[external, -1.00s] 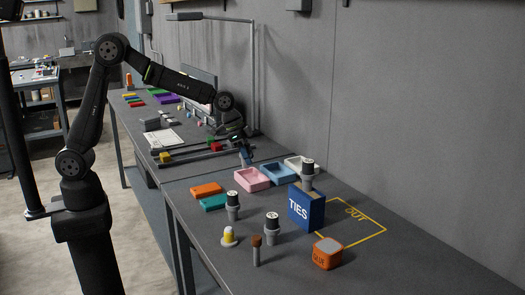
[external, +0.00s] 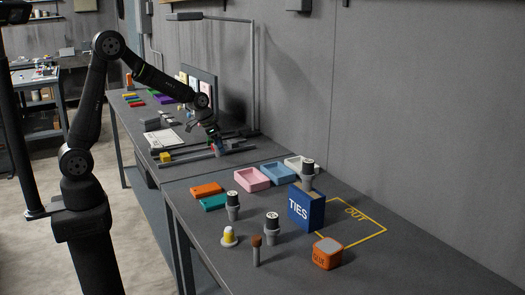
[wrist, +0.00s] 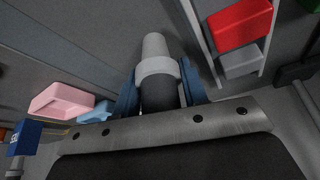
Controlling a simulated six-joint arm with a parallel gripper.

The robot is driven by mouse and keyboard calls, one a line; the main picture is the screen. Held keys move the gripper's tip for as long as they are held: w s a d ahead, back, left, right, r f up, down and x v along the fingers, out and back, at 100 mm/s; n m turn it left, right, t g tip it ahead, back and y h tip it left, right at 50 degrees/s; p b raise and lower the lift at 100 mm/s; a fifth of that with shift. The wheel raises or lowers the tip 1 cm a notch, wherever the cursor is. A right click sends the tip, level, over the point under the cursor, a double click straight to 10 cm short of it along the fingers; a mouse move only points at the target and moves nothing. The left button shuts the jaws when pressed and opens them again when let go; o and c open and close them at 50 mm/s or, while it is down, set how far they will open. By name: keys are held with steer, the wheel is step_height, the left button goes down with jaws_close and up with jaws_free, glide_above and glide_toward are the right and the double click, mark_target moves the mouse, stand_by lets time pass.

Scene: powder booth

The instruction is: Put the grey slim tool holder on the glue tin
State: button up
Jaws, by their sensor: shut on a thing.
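My gripper (external: 216,147) is over the rail frame on the farther table in the external view. In the wrist view, its blue fingers (wrist: 160,88) are shut on the grey slim tool holder (wrist: 157,68), which has a dark body, a pale collar and a pale tapered end pointing away from the gripper. The held holder is too small to make out clearly in the external view. The glue tin (external: 327,255) is an orange block with a grey top, near the front right of the nearer table, well apart from my gripper. Its top looks bare.
Two similar holders (external: 232,204) (external: 272,228), a yellow-tipped piece (external: 229,237) and a brown-topped piece (external: 257,250) stand nearby. Pink (external: 252,179) and blue trays (external: 278,174) lie behind.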

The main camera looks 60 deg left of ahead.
step_height(320, 180, up, 20)
steer(key=w+d+r+m, duration=0.1)
steer(key=w+d, duration=0.3)
steer(key=d, duration=0.9)
steer(key=w+d+m+h, duration=0.1)
steer(key=w+d, duration=0.3)
steer(key=d, duration=0.9)
steer(key=shift+d+r+m, duration=0.35)
steer(key=shift+m, duration=0.05)
steer(key=shift+o, duration=0.2)
steer(key=s+d+m, duration=0.1)
steer(key=s+d, duration=0.1)
steer(key=d, duration=1.5)
steer(key=shift+s+d+f+g+h, duration=0.2)
steer(key=shift+s+d+g+h, duration=0.1)
steer(key=shift+s+g, duration=0.1)
steer(key=s+d+f+m, duration=0.1)
steer(key=s+d, duration=0.4)
steer(key=d, duration=0.4)
steer(key=s+d+f+m, duration=0.1)
steer(key=s+d, duration=0.4)
steer(key=d, duration=0.4)
steer(key=shift+w+a+f, duration=0.1)
steer(key=shift+w+f, duration=0.05)
steer(key=shift+f, duration=5)
steer(key=shift+w+a+f, duration=0.1)
steer(key=shift+w+f, duration=0.05)
steer(key=shift+f, duration=5)
